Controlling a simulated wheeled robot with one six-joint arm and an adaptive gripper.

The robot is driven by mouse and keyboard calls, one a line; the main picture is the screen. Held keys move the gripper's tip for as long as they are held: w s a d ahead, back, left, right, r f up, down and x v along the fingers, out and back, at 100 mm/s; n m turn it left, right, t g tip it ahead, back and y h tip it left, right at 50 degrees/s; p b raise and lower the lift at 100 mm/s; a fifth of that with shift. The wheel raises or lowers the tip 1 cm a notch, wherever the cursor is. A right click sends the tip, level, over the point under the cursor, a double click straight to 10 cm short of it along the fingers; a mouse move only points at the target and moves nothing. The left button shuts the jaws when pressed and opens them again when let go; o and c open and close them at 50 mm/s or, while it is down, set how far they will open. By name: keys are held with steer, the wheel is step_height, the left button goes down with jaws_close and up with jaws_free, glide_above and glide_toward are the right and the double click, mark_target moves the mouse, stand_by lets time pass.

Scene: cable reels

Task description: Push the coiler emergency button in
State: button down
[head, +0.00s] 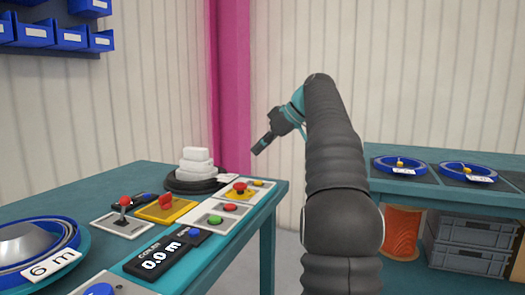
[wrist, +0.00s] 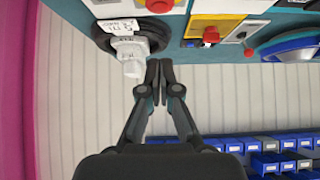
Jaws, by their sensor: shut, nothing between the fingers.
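The red mushroom-shaped emergency button (head: 240,186) sits on a yellow plate near the right end of the control table. In the wrist view, a red button (wrist: 159,5) shows at the top edge, partly cut off; it appears to be the same one. My gripper (head: 258,149) is in the air above the table's right end, apart from the button. In the wrist view, my gripper (wrist: 158,66) has its fingers together with nothing between them, and its tips are below the red button in the picture.
A white stacked piece on black discs (head: 196,167) stands left of the button. A yellow box with a red handle (head: 166,204), a joystick (head: 123,207), green and red buttons (head: 217,218) and a length display (head: 161,257) share the table. Another table with blue reels (head: 398,164) is at right.

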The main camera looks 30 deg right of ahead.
steer(key=b, duration=0.1)
glide_above(244, 185)
step_height(244, 185, down, 5)
steer(key=shift+s+d+r, duration=0.1)
steer(key=shift+s+d, duration=0.05)
step_height(244, 185, down, 2)
steer(key=shift+f+b, duration=0.2)
steer(key=shift+b, duration=0.2)
steer(key=shift+f, duration=0.75)
steer(key=shift+f+b, duration=0.9)
steer(key=shift+f, duration=0.5)
step_height(244, 185, up, 5)
steer(key=p, duration=0.4)
steer(key=shift+r, duration=0.2)
steer(key=p+v, duration=0.1)
steer(key=v, duration=0.9)
